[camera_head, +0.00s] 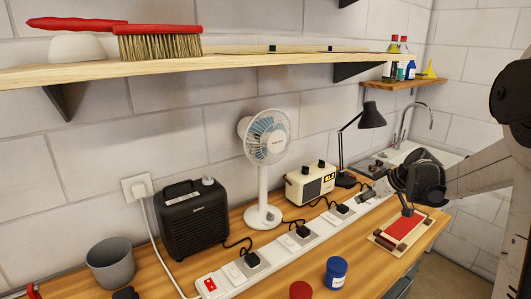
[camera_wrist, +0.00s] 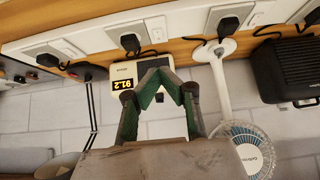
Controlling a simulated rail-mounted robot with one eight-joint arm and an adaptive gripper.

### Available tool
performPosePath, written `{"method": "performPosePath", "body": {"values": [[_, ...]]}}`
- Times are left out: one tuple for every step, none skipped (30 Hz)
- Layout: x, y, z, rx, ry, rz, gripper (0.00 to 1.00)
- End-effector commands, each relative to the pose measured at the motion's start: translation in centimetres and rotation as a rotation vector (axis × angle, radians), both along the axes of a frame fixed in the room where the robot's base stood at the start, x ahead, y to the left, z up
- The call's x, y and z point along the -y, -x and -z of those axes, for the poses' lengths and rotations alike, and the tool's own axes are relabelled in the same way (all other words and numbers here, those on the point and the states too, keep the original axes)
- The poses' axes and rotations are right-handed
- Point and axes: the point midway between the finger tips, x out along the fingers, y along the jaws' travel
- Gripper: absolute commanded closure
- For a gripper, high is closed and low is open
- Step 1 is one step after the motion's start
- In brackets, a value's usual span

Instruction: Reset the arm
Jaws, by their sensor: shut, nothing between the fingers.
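The white power strip (camera_head: 270,259) runs along the bench, with several black plugs and small switches. The cream radio (camera_head: 310,183) stands behind it; in the wrist view the radio (camera_wrist: 125,80) appears upside down, its display lit with 91.2. A black plug (camera_wrist: 130,42) sits in the strip by the radio, with a cable running towards it; a pale switch (camera_wrist: 157,29) is beside this plug. Its on or off position cannot be told. My gripper (camera_wrist: 156,84) is shut and empty; in the head view it is above the far end of the strip, partly hidden by the arm.
A white fan (camera_head: 264,150), a black box-shaped device (camera_head: 193,220) and a black lamp (camera_head: 369,115) stand behind the strip. A red switch (camera_head: 209,284) is at the strip's near end. A blue jar (camera_head: 336,272), a grey cup (camera_head: 111,264) and a red-topped board (camera_head: 404,230) are on the bench.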

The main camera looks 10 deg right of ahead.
Motion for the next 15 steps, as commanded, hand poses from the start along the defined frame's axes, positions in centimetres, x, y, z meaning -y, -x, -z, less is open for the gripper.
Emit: {"method": "performPosePath", "body": {"values": [[-0.6, 0.3, -0.3, -0.005, 0.001, 0.003, 1.00], [-1.1, 0.6, -0.6, -0.010, 0.001, 0.007, 1.00], [-1.8, 1.0, -1.0, -0.017, 0.001, 0.014, 1.00], [-2.4, 1.4, -1.3, -0.023, 0.001, 0.022, 1.00], [-3.0, 1.8, -1.7, -0.030, 0.003, 0.030, 1.00], [-4.0, 2.5, -2.2, -0.041, 0.002, 0.041, 1.00], [-4.7, 3.1, -2.6, -0.050, 0.004, 0.051, 1.00], [-5.4, 3.7, -3.0, -0.058, 0.005, 0.061, 1.00], [-6.4, 4.4, -3.5, -0.067, 0.006, 0.074, 1.00], [-7.0, 5.0, -3.8, -0.074, 0.007, 0.085, 1.00], [-7.7, 5.7, -4.1, -0.080, 0.007, 0.096, 1.00], [-8.6, 6.5, -4.5, -0.089, 0.010, 0.109, 1.00], [-9.2, 7.2, -4.8, -0.096, 0.011, 0.120, 1.00], [-9.9, 7.8, -5.0, -0.101, 0.013, 0.130, 1.00], [-10.7, 8.7, -5.3, -0.107, 0.014, 0.143, 1.00]]}}
